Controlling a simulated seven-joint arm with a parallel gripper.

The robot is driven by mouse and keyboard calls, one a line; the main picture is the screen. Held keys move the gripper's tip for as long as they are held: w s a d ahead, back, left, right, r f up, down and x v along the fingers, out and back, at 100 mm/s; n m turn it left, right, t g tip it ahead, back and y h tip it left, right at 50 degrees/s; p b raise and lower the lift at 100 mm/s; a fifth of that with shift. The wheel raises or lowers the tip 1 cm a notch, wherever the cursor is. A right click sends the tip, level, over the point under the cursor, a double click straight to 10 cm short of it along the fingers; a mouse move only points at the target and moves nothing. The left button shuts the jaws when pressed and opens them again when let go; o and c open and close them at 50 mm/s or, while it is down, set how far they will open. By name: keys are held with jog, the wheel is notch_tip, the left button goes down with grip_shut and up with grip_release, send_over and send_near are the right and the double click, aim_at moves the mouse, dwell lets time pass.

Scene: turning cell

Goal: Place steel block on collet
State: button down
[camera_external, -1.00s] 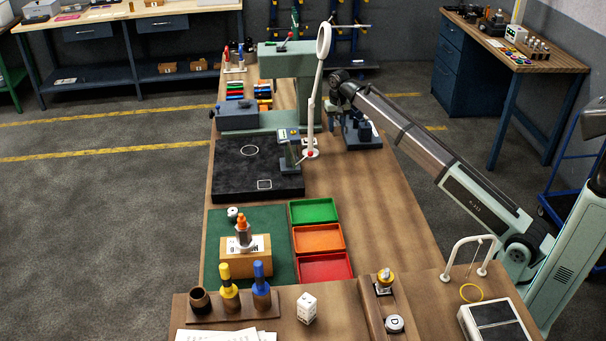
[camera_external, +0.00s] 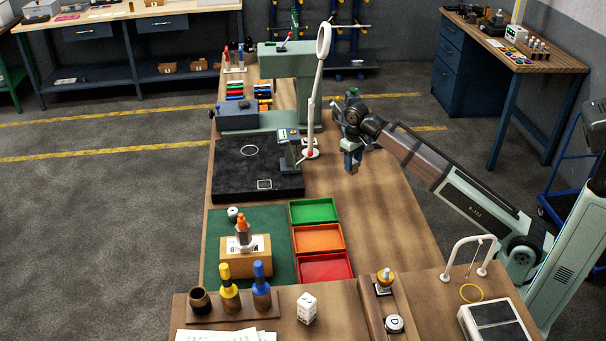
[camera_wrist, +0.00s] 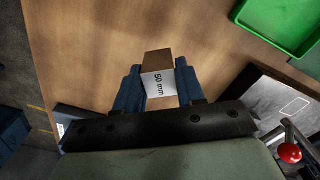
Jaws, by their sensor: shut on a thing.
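My gripper (camera_external: 352,164) is over the bare wood right of the black plate, pointing down. In the wrist view my gripper (camera_wrist: 160,88) is shut on a block (camera_wrist: 158,84) with brownish, reflective-looking faces and a white "50 mm" label; it appears to be the steel block. In the external view it is too small to make out clearly. I cannot tell for sure which thing is the collet.
Green (camera_external: 314,211), orange (camera_external: 319,239) and red (camera_external: 325,268) trays lie right of the green mat (camera_external: 217,247). A tall white lamp-like stand (camera_external: 311,118) rises left of my gripper. The black plate (camera_external: 229,172) is low. Bare wood lies right of the trays.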

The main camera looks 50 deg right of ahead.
jog(key=w+a+r, duration=0.1)
jog(key=w+a, duration=0.3)
jog(key=a, duration=0.4)
jog(key=w+a+r+n, duration=0.15)
jog(key=w+a, duration=0.25)
jog(key=a, duration=0.5)
jog(key=w+a+r, duration=0.2)
jog(key=w+a, duration=0.1)
jog(key=a, duration=0.5)
jog(key=m, duration=0.8)
send_near(233, 210)
jog(key=shift+s+a+f, duration=0.1)
jog(key=shift+f, duration=2.4)
jog(key=shift+f, duration=0.15)
jog(key=c, duration=0.7)
grip_release()
notch_tip(233, 210, up, 12)
jog(key=shift+r, duration=0.15)
